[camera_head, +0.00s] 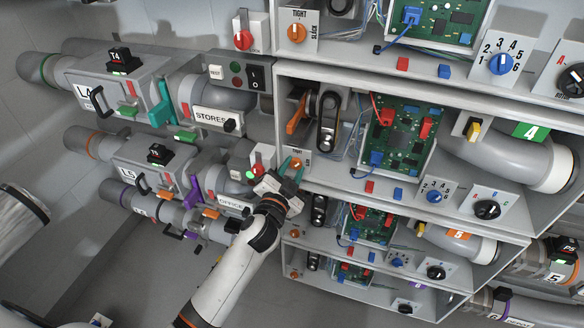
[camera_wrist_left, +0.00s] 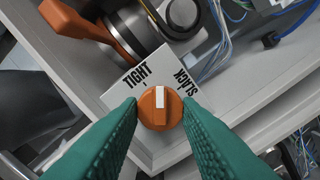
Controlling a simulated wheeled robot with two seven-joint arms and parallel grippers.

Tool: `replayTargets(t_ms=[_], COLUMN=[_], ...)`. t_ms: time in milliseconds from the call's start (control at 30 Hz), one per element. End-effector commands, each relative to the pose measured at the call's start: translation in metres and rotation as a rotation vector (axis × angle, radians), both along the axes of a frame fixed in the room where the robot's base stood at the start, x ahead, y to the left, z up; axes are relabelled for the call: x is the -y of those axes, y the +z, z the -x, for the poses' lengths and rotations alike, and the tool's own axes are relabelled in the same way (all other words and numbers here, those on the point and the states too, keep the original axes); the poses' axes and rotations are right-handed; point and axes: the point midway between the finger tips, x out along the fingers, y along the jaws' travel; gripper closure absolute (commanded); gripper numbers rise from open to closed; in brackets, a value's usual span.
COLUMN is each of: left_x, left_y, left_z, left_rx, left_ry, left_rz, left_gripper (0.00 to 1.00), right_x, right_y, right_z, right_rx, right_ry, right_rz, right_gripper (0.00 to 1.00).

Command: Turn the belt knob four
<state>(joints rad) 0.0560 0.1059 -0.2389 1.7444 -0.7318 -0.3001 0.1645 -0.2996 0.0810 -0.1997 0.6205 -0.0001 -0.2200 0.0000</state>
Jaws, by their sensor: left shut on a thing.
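The belt knob (camera_wrist_left: 160,108) is orange with a white pointer and sits on a white plate (camera_wrist_left: 112,95) marked TIGHT and SLACK. In the left wrist view its pointer aims at the top of the picture, between the two words. The green fingers of my left gripper (camera_wrist_left: 161,114) are shut on the knob from both sides. In the head view my left gripper (camera_head: 290,167) is at the front left of the bay with the green 4 label (camera_head: 531,131). The knob (camera_head: 296,162) shows there partly, between the fingertips. My right gripper is not in view.
An orange lever (camera_wrist_left: 88,27) and a round metal part stand just beyond the plate. Blue wires (camera_wrist_left: 290,25) lie to the right. In the head view, the OFFICE pipe unit (camera_head: 231,204) is close on the left of my gripper, with similar bays above and below.

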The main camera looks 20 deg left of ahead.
Motion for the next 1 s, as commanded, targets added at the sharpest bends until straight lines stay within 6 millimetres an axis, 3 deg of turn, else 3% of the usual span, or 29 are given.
replayTargets(t_ms=[600,1000], left_x=[0.0,0.0], left_y=[0.0,0.0], left_z=[0.0,0.0], left_rx=[0.019,0.027], left_ry=[-0.002,-0.001], left_rz=[-0.581,-0.842], left_gripper=[0.92,0.92], right_x=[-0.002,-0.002], right_y=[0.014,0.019], right_z=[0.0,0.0], right_rx=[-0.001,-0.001], right_ry=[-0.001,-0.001], right_rz=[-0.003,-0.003], right_gripper=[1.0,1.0])
